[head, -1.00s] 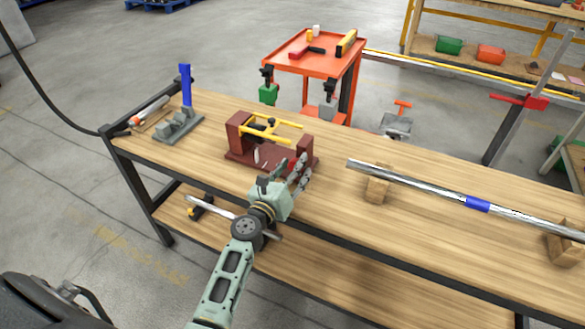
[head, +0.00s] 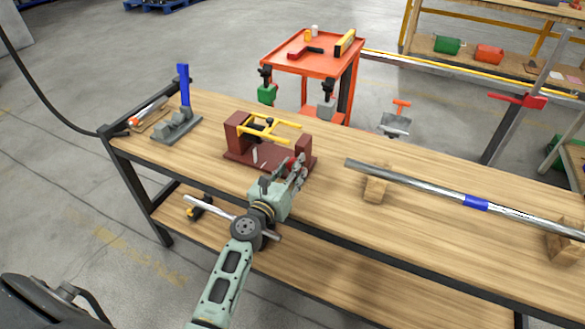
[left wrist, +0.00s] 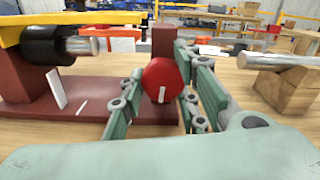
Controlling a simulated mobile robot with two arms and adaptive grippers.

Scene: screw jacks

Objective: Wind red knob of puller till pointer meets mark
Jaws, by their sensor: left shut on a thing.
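The puller is a dark red stand (head: 240,157) with two uprights, a yellow frame (head: 268,130) and a black sleeve (left wrist: 57,50) around a metal rod. Its red knob (left wrist: 165,80), with a white line on its face, sits in front of the right upright in the left wrist view. A white pointer (left wrist: 56,90) hangs over the base, apart from a short white mark (left wrist: 82,107) to its right. My left gripper (head: 295,168) is shut on the red knob, one finger on each side; the fingers partly hide it in the head view. My right gripper is out of view.
A long metal bar (head: 430,187) with a blue band rests on wooden blocks (head: 376,189) to the right. A grey fixture with a blue post (head: 184,85) stands at the left. An orange cart (head: 310,62) stands behind the bench. Bare wood lies in front of the bar.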

